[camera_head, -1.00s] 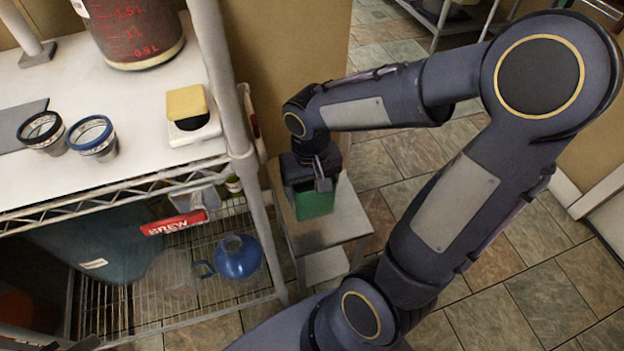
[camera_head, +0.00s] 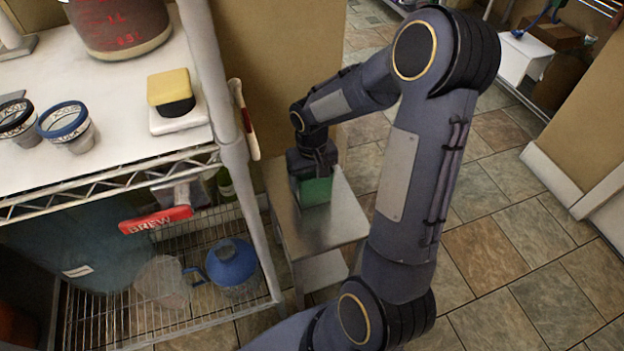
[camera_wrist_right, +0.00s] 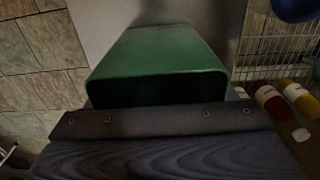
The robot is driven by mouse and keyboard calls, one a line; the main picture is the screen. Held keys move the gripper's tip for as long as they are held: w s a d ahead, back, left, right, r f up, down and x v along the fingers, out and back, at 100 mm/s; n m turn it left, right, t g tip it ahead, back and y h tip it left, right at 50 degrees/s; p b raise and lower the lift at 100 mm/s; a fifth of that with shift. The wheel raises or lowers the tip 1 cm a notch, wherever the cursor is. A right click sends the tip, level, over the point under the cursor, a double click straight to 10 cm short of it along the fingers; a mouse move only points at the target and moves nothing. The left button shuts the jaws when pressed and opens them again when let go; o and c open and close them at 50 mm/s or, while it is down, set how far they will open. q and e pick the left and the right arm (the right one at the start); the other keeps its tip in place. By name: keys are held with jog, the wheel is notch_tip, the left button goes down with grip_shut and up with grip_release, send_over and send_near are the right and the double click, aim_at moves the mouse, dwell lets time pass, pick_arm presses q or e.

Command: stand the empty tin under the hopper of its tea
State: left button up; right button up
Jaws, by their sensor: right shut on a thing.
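A green tin (camera_head: 315,191) hangs in my right gripper (camera_head: 312,168), over the far part of a small metal stand (camera_head: 340,225). My right gripper is shut on it. Whether its base touches the stand top cannot be told. In the right wrist view the tin (camera_wrist_right: 160,52) shows beyond the gripper's dark edge (camera_wrist_right: 160,122), with its dark open mouth towards the camera. I cannot make out a tea hopper in any view. My left gripper is not in view.
A wire rack stands left of the stand, its post (camera_head: 235,160) close by. Its white top (camera_head: 110,85) holds cups, a yellow sponge (camera_head: 168,88) and a large red-marked vessel (camera_head: 118,25). A blue jug (camera_head: 232,265) sits below.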

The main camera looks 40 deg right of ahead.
jog(key=shift+f, duration=0.2)
jog(key=o, duration=1)
jog(key=shift+o, duration=0.2)
jog(key=shift+r, duration=0.15)
